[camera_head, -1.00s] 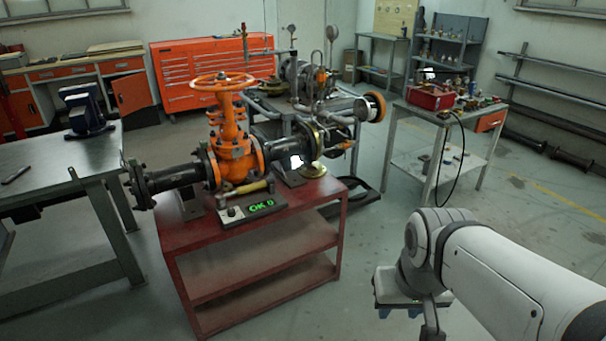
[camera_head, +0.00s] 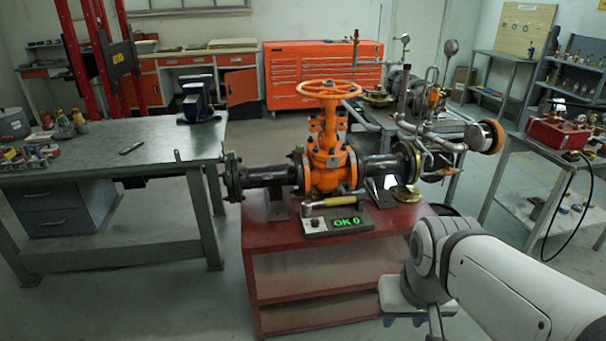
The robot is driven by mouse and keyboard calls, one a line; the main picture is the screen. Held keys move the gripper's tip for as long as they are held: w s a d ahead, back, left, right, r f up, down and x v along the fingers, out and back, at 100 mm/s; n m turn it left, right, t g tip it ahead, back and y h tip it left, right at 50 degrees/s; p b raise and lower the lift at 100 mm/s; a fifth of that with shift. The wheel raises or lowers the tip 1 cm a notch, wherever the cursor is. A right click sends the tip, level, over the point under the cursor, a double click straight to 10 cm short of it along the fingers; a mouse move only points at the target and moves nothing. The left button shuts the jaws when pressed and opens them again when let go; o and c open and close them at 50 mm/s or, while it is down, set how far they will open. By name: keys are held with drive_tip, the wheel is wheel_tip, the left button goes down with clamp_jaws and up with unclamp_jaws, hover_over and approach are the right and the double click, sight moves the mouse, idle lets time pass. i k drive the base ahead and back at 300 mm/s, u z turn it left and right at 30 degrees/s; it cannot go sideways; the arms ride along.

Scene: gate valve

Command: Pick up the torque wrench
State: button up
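A tool with a tan handle (camera_head: 328,202), which looks like the torque wrench, lies at the front of the red bench (camera_head: 290,235), behind a small box with a green "OK 0" display (camera_head: 340,224). It is below the orange gate valve (camera_head: 328,165). Its metal end is small and hard to make out. My gripper (camera_head: 403,321) is at the lower right, in front of the bench's right side and apart from the tool. Only its pale body and small bluish tips show beside my white arm; whether the fingers are apart is unclear.
A grey workbench (camera_head: 100,170) at the left carries a vise (camera_head: 198,102), a small dark tool (camera_head: 131,147) and bottles. Dark flanged pipes run out on both sides of the valve. A side table with a red toolbox (camera_head: 558,132) stands right. Floor between the benches is clear.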

sight(307, 205)
drive_tip(key=u, duration=0.5)
drive_tip(key=i, duration=1.7)
drive_tip(key=z, duration=0.55)
drive_tip(key=k, duration=0.85)
drive_tip(key=z, duration=0.2)
drive_tip(key=i, duration=0.85)
drive_tip(key=u, duration=0.05)
